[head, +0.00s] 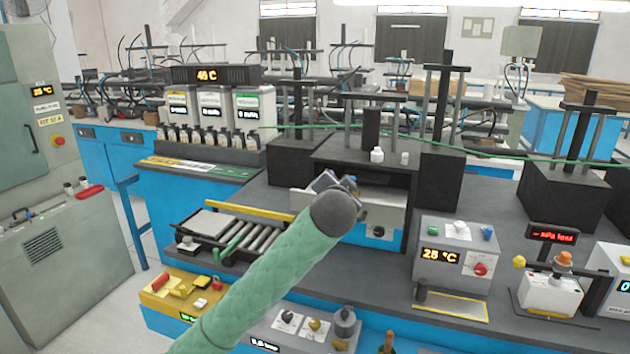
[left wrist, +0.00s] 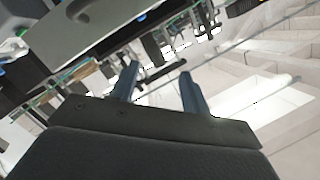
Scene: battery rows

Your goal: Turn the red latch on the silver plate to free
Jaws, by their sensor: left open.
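I cannot clearly pick out a red latch on a silver plate. In the head view, a red knob (head: 480,269) sits on the front of a grey box with a "25 °C" display. My right gripper is out of view.
My left forearm covers part of the bench. A grey panel box (head: 285,325) with several knobs is at the front. The dark machine (head: 365,150) stands behind my gripper. The grey bench top right of the left arm, before the "25 °C" box (head: 455,250), is partly clear.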

